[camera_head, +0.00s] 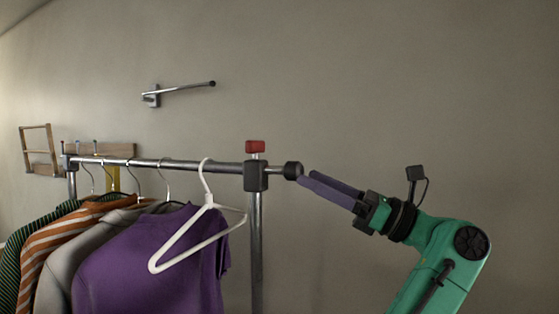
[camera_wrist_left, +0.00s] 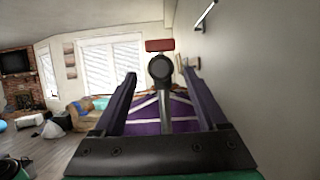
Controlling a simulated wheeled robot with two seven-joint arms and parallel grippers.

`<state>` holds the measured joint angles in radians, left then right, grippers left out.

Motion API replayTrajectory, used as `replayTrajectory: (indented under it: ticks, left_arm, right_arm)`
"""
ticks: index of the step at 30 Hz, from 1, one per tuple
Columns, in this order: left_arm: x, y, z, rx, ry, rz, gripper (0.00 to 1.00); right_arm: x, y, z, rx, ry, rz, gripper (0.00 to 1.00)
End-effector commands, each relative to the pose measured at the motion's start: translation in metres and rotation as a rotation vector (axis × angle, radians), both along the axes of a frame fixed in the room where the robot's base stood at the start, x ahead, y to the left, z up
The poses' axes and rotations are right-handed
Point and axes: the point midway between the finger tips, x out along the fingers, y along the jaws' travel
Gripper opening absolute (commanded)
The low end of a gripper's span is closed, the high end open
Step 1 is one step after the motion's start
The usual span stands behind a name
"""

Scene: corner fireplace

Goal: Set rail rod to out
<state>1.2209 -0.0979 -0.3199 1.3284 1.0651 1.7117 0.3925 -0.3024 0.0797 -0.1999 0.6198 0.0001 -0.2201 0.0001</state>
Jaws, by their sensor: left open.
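The rail rod (camera_head: 205,165) is a horizontal metal bar on a clothes rail, passing through a dark clamp block (camera_head: 256,177) on the right post. A red knob (camera_head: 255,147) tops the clamp. The rod's black end cap (camera_head: 293,171) sticks out a short way right of the clamp. My left gripper (camera_head: 305,178), with purple fingers, is open just right of the cap. In the left wrist view the cap (camera_wrist_left: 160,68) appears between the fingertips (camera_wrist_left: 160,77), below the red knob (camera_wrist_left: 159,45). Contact cannot be told. My right gripper is out of view.
Several garments, including a purple shirt (camera_head: 150,260), hang from the rod. An empty white hanger (camera_head: 185,238) hangs near the clamp. A metal wall arm (camera_head: 185,90) is above. The wall right of the rail is bare.

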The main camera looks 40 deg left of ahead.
Motion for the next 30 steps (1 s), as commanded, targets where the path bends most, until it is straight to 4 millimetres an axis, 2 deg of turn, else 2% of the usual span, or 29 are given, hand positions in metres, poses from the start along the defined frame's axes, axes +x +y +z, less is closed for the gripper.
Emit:
replayTrajectory:
  ticks: [3, 9, 13, 20, 24, 26, 30]
  left_arm:
    - [-0.011, 0.029, 0.017, 0.003, -0.001, 0.005, 0.75]
    - [-0.023, 0.066, 0.032, 0.002, 0.003, 0.004, 0.75]
    - [-0.026, 0.075, 0.034, 0.002, 0.003, 0.002, 0.75]
    - [-0.026, 0.076, 0.033, 0.002, 0.004, 0.001, 0.75]
    - [-0.026, 0.076, 0.033, 0.002, 0.004, 0.001, 0.21]
    - [-0.026, 0.075, 0.033, 0.002, 0.004, 0.001, 0.00]
    - [-0.026, 0.076, 0.033, 0.002, 0.004, 0.001, 0.00]
  right_arm:
    - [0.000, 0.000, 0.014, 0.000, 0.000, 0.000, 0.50]
    - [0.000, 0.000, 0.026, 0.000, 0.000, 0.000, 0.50]
    - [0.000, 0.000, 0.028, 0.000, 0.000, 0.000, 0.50]
    - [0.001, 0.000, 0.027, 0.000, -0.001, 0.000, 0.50]
    - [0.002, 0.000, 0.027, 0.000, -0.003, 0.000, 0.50]
    - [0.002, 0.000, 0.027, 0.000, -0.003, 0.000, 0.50]
    - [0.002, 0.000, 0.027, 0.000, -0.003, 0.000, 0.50]
